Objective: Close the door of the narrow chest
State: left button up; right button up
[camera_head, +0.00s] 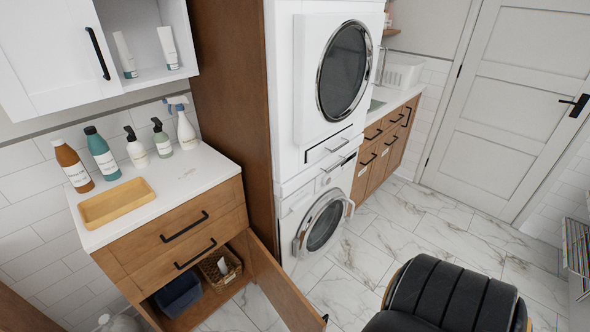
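The narrow chest (226,192) is a wooden cabinet with a white top against the tiled wall at the left. It has two drawers with black handles, both shut. Below them its wooden door (275,285) stands open, hinged at the right side and swung out toward me. A dark bit of its handle (325,318) shows at the free edge, near the bottom of the picture. Inside the open compartment are a dark blue bin (179,294) and a wicker basket (220,268). Neither of my grippers is in view.
A black padded seat (445,295) stands at the bottom right. Marble floor (350,275) lies between it and the chest door. Stacked white laundry machines (308,150) stand right of the chest. Bottles and a wooden tray (117,202) sit on its top.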

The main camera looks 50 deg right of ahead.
aim_at(296, 312)
jog(key=l+u, duration=0.1)
jog(key=l, duration=0.3)
jog(key=k+l, duration=0.15)
jog(key=l, duration=0.25)
jog(key=l+u, duration=0.15)
jog(key=l, duration=0.3)
jog(key=k+l, duration=0.15)
jog(key=l, duration=0.25)
jog(key=k+l+u, duration=0.15)
jog(key=l, duration=0.65)
jog(key=k+l+u, duration=0.15)
jog(key=l, duration=0.2)
jog(key=k+l+u, duration=0.1)
jog(key=k+l, duration=0.55)
jog(key=l, duration=0.15)
jog(key=k+l+u, duration=0.1)
jog(key=k+l, duration=0.55)
jog(key=l, duration=0.1)
